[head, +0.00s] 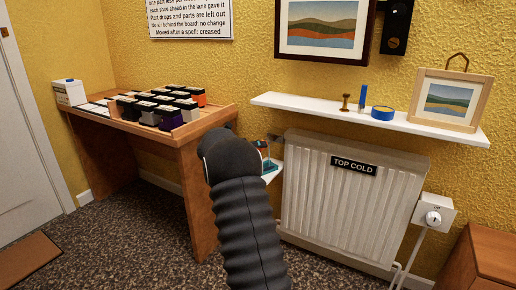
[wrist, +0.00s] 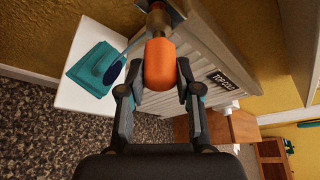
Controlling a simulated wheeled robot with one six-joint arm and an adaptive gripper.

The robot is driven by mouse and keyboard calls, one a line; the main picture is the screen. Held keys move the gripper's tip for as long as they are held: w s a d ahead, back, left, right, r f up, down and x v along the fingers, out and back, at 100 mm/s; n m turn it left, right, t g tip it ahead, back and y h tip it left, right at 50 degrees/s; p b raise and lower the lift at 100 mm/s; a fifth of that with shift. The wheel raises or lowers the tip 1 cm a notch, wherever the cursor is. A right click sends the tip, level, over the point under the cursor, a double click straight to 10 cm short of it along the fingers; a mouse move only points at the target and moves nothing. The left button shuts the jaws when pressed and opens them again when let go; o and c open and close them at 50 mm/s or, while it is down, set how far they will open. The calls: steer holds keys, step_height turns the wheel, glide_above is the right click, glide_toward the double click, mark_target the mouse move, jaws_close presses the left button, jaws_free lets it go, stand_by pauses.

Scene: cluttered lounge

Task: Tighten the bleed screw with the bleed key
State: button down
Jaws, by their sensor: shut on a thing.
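My gripper (wrist: 159,72) is shut on the orange handle of the bleed key (wrist: 159,60) in the wrist view, one finger on each side. The key's brass end (wrist: 157,20) points to the top of the picture, by the end of the white radiator (wrist: 215,50). The bleed screw cannot be made out; the key and the picture edge hide that spot, so I cannot tell whether the key is seated on it. In the head view the radiator (head: 350,205) bears a "TOP COLD" label (head: 353,166), and my dark arm hides most of my gripper.
A small white stand (wrist: 75,98) holds a teal cloth (wrist: 92,68) beside the radiator. A white wall shelf (head: 420,127) above carries blue tape (head: 383,113) and a framed picture (head: 453,99). A wooden desk (head: 190,140) stands left; a valve (head: 433,217) is right.

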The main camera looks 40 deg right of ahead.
steer(key=shift+w+d+r+p, duration=0.1)
steer(key=shift+w+d+p, duration=0.2)
steer(key=shift+d+p, duration=0.6)
stand_by(0.4)
steer(key=shift+m+t+y+b, duration=0.4)
steer(key=shift+m+b, duration=0.4)
steer(key=shift+s+m+t+y+b, duration=0.1)
steer(key=shift+m+t+y+b, duration=0.4)
steer(key=shift+m+b, duration=0.7)
steer(key=shift+t, duration=0.3)
steer(key=shift+s+m+t+y+b, duration=0.15)
steer(key=shift+m+t+b, duration=0.45)
steer(key=shift+b, duration=0.85)
steer(key=shift+w+m+t+y+b, duration=0.1)
steer(key=shift+m+t+y+b, duration=0.2)
steer(key=shift+m+b, duration=0.8)
steer(key=shift+m+t+b, duration=0.3)
steer(key=shift+t+b, duration=0.1)
steer(key=shift+b, duration=1.1)
